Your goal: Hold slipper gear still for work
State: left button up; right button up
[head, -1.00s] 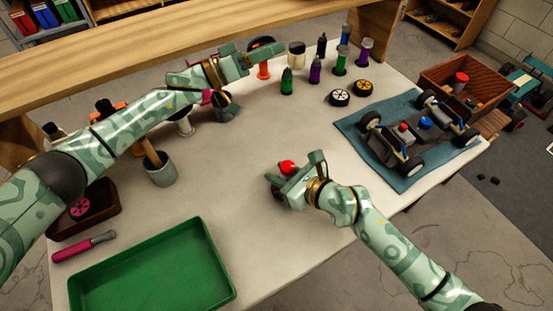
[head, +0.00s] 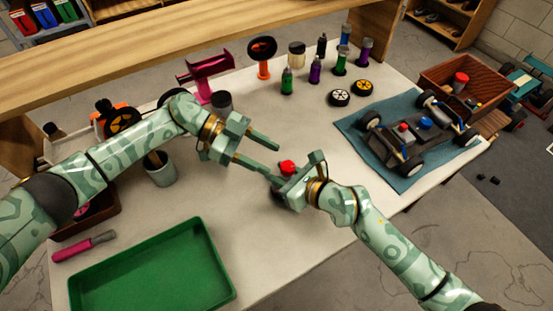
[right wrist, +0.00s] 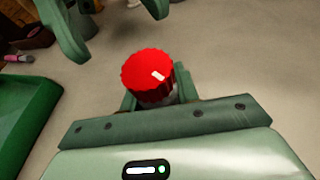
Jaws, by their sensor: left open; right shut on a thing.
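A red, ridged round piece with a white mark, seemingly the slipper gear (head: 287,166), stands near the middle of the table. It also shows from above in the right wrist view (right wrist: 148,76). My right gripper (head: 293,174) is shut on it, with a finger on each side; its lower part is mostly hidden. My left gripper (head: 272,161) is open and empty, just left of the red piece, its fingers pointing toward it. Its two fingers show at the top left of the right wrist view (right wrist: 116,34), apart from the red piece.
A green tray (head: 228,272) lies at front left, with a pink-handled tool (head: 83,248) and a grey cup (head: 161,174) nearby. Several bottles, two wheels and a pink stand (head: 205,72) are at the back. A car chassis (head: 418,128) sits on a blue mat (head: 352,128) at right.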

aim_at(284, 163)
pick_arm(q)
jog(key=shift+x, duration=1.75)
jog(key=c, duration=1)
jog(key=shift+w+d+m+g+y, duration=0.15)
jog(key=shift+m+g+y, duration=0.4)
jog(key=shift+m+g, duration=0.65)
jog(key=shift+w+d+m+g+y, duration=0.1)
jog(key=shift+w+m+g+y, duration=0.35)
jog(key=shift+m+g, duration=0.75)
jog(key=shift+s, duration=0.1)
jog(key=o, duration=1)
jog(key=shift+r, duration=0.15)
notch_tip(284, 163, up, 10)
